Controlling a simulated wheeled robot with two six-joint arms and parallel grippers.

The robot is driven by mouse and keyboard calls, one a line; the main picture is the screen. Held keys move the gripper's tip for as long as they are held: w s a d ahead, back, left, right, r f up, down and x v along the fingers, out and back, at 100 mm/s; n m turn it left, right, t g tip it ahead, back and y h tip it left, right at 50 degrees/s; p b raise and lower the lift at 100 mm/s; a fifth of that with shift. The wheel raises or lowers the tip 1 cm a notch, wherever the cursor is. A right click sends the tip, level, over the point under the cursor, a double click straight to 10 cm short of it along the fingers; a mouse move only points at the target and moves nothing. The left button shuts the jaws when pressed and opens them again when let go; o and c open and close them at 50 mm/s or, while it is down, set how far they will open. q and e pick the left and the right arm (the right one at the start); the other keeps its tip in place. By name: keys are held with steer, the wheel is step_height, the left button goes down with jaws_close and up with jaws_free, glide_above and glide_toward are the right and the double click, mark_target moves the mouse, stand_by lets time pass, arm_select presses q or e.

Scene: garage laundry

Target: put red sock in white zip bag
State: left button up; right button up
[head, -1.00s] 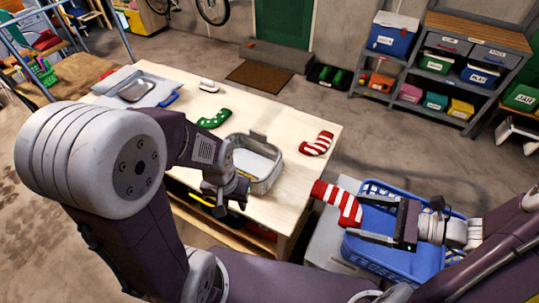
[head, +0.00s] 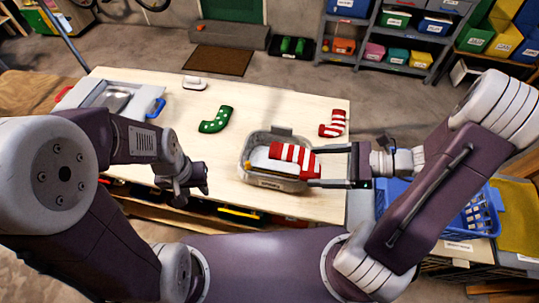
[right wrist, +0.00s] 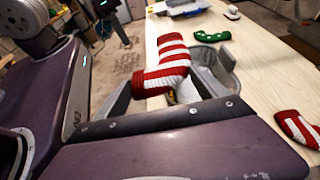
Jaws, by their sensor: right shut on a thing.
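A red-and-white striped sock (head: 293,156) is held by my right gripper (head: 316,165) above the open white-grey zip bag (head: 273,182), which stands on the table. In the right wrist view the sock (right wrist: 170,65) hangs bent between the fingers, with the bag (right wrist: 226,56) partly hidden behind it. The bag's lid flap (head: 282,130) is folded back at the far side. A second red-and-white striped sock (head: 332,124) lies on the table right of the bag. My left gripper (head: 190,190) is empty left of the bag; its finger opening is unclear.
A green dotted sock (head: 215,120) and a small white object (head: 195,82) lie on the table (head: 265,100). A grey tray with a metal basin (head: 92,97) is at the left end. A blue basket (head: 398,190) stands beyond the right edge.

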steer(key=w+f, duration=0.1)
steer(key=w, duration=0.1)
steer(key=w+f, duration=0.1)
steer(key=shift+w+a+f, duration=0.25)
steer(key=shift+w+f, duration=0.1)
steer(key=w+a+f, duration=0.1)
steer(key=w, duration=0.1)
steer(key=w+a+f, duration=0.1)
steer(key=w, duration=0.1)
steer(key=w+a+f, duration=0.1)
steer(key=w+f, duration=0.1)
steer(key=w, duration=0.1)
steer(key=shift+a, duration=0.2)
steer(key=shift+d+f, duration=0.25)
step_height(320, 180, down, 3)
steer(key=shift+a+r+p, duration=0.1)
steer(key=shift+p, duration=0.2)
steer(key=shift+w+f, duration=0.1)
steer(key=shift+f, duration=0.4)
arm_select(q)
steer(key=shift+w+d+r, duration=0.1)
steer(key=shift+d+r, duration=0.05)
steer(key=shift+r, duration=0.1)
